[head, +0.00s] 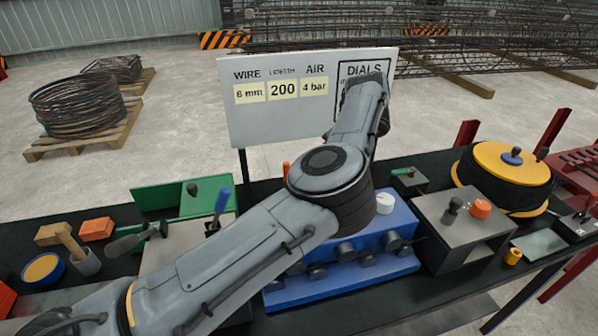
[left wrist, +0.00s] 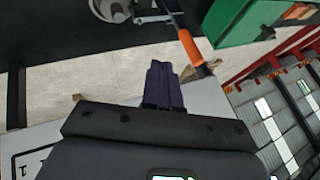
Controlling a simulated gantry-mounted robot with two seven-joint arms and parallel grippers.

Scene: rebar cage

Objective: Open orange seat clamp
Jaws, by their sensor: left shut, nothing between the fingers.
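An orange handle (left wrist: 190,47) on a metal lever shows at the top right of centre in the left wrist view, just beyond my left gripper (left wrist: 163,72) and apart from it. A small orange tip (head: 286,170) shows in the head view behind my arm, and may be the same handle. The left gripper's dark fingers are together and empty. In the head view my left arm reaches across the bench toward the sign, and its gripper is hidden behind the wrist. I cannot tell the clamp's own state. My right gripper is not in view.
A sign board (head: 300,95) stands behind the bench. A blue block with dials (head: 345,270) lies beneath my arm. A green box (head: 180,195) is at left, also in the left wrist view (left wrist: 250,22). A grey box (head: 465,228) and yellow-topped reel (head: 490,160) are at right.

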